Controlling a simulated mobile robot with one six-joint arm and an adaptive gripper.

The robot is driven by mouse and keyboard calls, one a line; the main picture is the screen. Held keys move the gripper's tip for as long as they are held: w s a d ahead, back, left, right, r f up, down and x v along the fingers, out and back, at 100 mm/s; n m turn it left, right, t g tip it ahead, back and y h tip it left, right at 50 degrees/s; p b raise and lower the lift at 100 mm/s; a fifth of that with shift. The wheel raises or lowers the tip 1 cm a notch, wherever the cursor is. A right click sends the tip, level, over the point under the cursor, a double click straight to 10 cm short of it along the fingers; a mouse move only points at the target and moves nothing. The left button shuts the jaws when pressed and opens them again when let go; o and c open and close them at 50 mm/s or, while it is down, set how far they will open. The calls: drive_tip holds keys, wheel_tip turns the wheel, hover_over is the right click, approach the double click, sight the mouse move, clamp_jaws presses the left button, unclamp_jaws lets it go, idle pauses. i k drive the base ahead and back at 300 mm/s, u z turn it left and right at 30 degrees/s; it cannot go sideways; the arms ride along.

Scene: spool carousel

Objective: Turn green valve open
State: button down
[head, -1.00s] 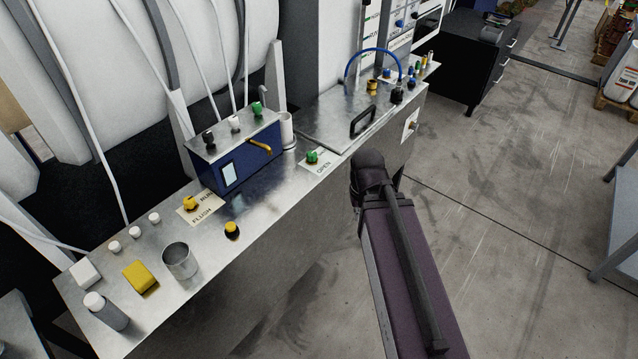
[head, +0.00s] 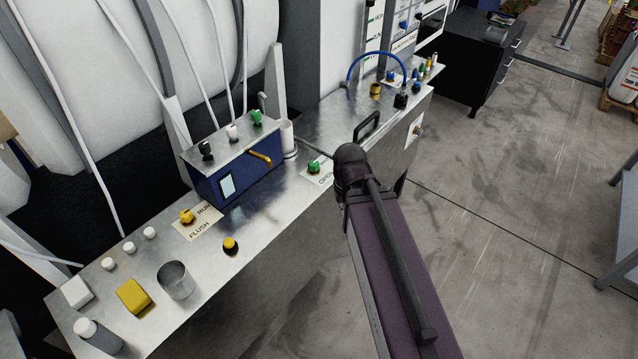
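The green valve (head: 314,167) is a small green knob on the steel counter, on a white label reading "OPEN", right of the blue box. Part of the label is hidden behind my arm. The dark round joint of my arm (head: 352,160) shows just right of the valve in the picture; I cannot tell if it is above or beside the counter edge. My gripper itself does not show. Another green knob (head: 257,117) sits on top of the blue box (head: 232,170), beside a white and a black one.
A yellow valve (head: 187,216) with a RUN/FLUSH label, a yellow-black button (head: 230,245), a metal cup (head: 174,280) and a yellow block (head: 133,296) stand on the counter. A black handle (head: 367,126) and blue hose (head: 376,55) are behind.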

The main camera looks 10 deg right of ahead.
sight(313, 165)
drive_tip(key=u, duration=0.15)
drive_tip(key=i, duration=0.9)
drive_tip(key=z, duration=0.35)
drive_tip(key=k, duration=0.55)
drive_tip(key=u, duration=0.9)
